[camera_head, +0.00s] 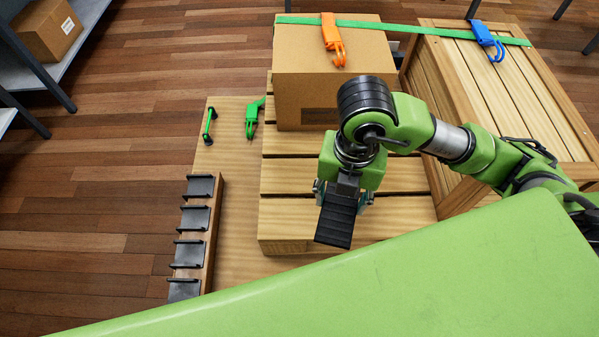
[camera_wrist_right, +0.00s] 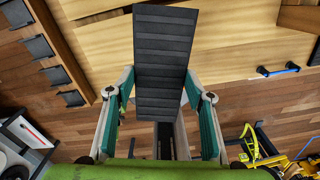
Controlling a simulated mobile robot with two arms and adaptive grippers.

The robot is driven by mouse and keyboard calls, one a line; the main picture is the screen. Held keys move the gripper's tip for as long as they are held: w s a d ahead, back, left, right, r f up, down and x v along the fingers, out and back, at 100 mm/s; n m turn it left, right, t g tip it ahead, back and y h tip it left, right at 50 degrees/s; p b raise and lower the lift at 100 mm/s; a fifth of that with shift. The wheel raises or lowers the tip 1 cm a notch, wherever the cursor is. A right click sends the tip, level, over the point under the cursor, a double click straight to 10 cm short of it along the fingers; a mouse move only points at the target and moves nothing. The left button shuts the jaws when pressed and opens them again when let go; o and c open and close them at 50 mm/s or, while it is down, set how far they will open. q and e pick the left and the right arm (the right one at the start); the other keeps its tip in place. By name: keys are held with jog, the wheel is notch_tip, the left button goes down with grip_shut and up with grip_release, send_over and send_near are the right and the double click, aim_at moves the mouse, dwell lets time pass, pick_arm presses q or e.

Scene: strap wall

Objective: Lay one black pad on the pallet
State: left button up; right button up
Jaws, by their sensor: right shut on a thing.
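My right gripper (camera_head: 343,196) is shut on a ribbed black pad (camera_head: 335,222) and hangs over the wooden pallet (camera_head: 285,215), near its front. In the right wrist view, the black pad (camera_wrist_right: 163,62) sticks out from between the two fingers of the gripper (camera_wrist_right: 160,108). The height of the pad above the slats is hard to tell. More black pieces stand in a wooden rack (camera_head: 213,235) left of the pallet. My left gripper is not in view.
A cardboard box (camera_head: 300,90) stands on the back of the pallet. A green strap (camera_head: 450,30) with an orange hook (camera_head: 332,40) and a blue hook (camera_head: 487,42) runs over it and a wooden crate (camera_head: 530,95). Green hooks (camera_head: 251,119) lie on the board. The pallet's front slats are bare.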

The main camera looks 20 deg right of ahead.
jog(key=shift+w+a+m, duration=0.1)
jog(key=shift+w+m, duration=0.05)
jog(key=shift+m, duration=0.55)
jog(key=w+a+f, duration=0.2)
jog(key=w+f, duration=0.2)
jog(key=w, duration=0.4)
send_over(302, 185)
jog(key=f, duration=0.2)
jog(key=s+f, duration=0.1)
jog(key=f, duration=0.1)
jog(key=shift+d+f+p, duration=0.1)
jog(key=shift+f+p, duration=0.25)
jog(key=shift+p, duration=0.05)
jog(key=shift+w+f, duration=0.4)
jog(key=shift+f, duration=0.15)
notch_tip(302, 185, down, 2)
jog(key=shift+f+p, duration=0.15)
jog(key=shift+p, duration=0.15)
jog(key=shift+f, duration=0.4)
jog(key=shift+f, duration=0.1)
jog(key=o, duration=1.2)
